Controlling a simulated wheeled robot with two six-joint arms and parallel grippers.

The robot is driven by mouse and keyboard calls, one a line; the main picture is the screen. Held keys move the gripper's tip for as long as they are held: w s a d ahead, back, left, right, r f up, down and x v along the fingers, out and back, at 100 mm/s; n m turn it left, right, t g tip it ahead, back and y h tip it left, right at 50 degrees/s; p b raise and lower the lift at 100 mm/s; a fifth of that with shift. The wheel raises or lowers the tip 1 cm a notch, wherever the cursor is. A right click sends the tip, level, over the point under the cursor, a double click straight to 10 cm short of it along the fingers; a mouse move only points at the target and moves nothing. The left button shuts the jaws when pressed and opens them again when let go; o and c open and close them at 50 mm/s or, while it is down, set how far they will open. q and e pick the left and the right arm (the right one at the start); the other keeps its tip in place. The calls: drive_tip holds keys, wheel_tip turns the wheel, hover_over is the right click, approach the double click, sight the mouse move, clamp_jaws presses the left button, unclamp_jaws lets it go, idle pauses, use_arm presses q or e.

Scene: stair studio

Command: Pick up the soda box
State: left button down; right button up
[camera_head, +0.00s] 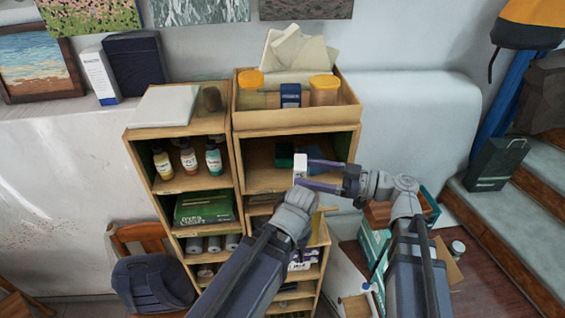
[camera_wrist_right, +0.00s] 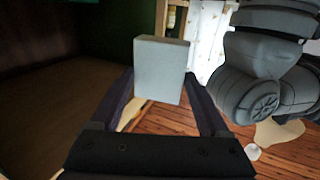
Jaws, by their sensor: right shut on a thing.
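The soda box, a small plain white upright box (camera_head: 300,167), is between the fingertips of my right gripper (camera_head: 303,173), at the mouth of the upper right shelf compartment. In the right wrist view, the box (camera_wrist_right: 160,68) stands between the two dark purple fingers of my right gripper (camera_wrist_right: 160,90), which are shut on it. Its pale face shows no readable print. I cannot tell whether its bottom touches the shelf. My left gripper is not visible; only grey arm links show near the middle.
The wooden shelf unit (camera_head: 240,148) surrounds the box. A dark green item (camera_head: 284,155) and a blue item (camera_head: 322,162) sit deeper in the same compartment. Small bottles (camera_head: 188,157) stand in the left compartment. A wooden tray (camera_head: 290,118) tops the unit. Open space lies in front.

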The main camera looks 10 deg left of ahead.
drive_tip(key=shift+s+d, duration=0.3)
drive_tip(key=shift+d, duration=0.6)
drive_tip(key=shift+s+d, duration=0.25)
drive_tip(key=shift+d, duration=0.6)
drive_tip(key=shift+s+d, duration=0.3)
drive_tip(key=shift+d, duration=0.6)
